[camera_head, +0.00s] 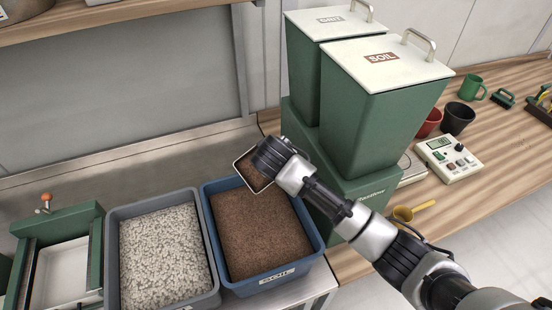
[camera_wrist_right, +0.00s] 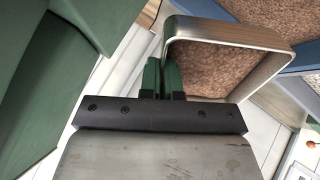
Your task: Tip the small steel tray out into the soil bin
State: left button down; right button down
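The small steel tray (camera_head: 238,163) is above the back part of the blue soil bin (camera_head: 318,246). Brown soil shows inside the tray in the head view. The tray also shows in the right wrist view (camera_wrist_right: 228,32), with brown inside its rim. My right gripper (camera_wrist_right: 163,80) has its two green fingers close together at the tray's left wall and is shut on it. In the head view my right wrist hides part of the tray and the bin's back edge. The bin holds brown soil. My left gripper is not in view.
A grey bin of pale gravel (camera_head: 112,262) stands left of the soil bin. Tall green lidded hoppers (camera_head: 370,120) stand close on the right. A scale (camera_head: 447,158), a black pot (camera_head: 457,118), a red pot (camera_head: 430,122) and a yellow scoop (camera_head: 404,213) are on the wooden bench.

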jog(key=shift+s+a+f+t+b, duration=0.15)
jog(key=shift+s+t+b, duration=0.55)
jog(key=shift+t+b, duration=0.95)
jog(key=s+t+b, duration=0.1)
jog(key=b, duration=0.3)
jog(key=shift+s+a+h, duration=0.1)
jog(key=shift+a+h, duration=0.05)
jog(key=shift+h, duration=0.15)
jog(key=s+t+b, duration=0.1)
jog(key=b, duration=0.1)
jog(key=s+t+b, duration=0.1)
jog(key=b, duration=0.1)
jog(key=t+b, duration=0.1)
jog(key=b, duration=0.1)
jog(key=shift+s+a+f+h, duration=0.25)
jog(key=shift+s+h, duration=0.05)
jog(key=shift+s, duration=0.1)
jog(key=s+t+b, duration=0.1)
jog(key=t+b, duration=0.1)
jog(key=b, duration=0.2)
jog(key=s+t+b, duration=0.2)
jog(key=b, duration=0.2)
jog(key=s+a+n+t+b, duration=0.1)
jog(key=s+t+b, duration=0.1)
jog(key=b, duration=0.2)
jog(key=shift+f+h+b, duration=0.15)
jog(key=shift+h+b, duration=0.25)
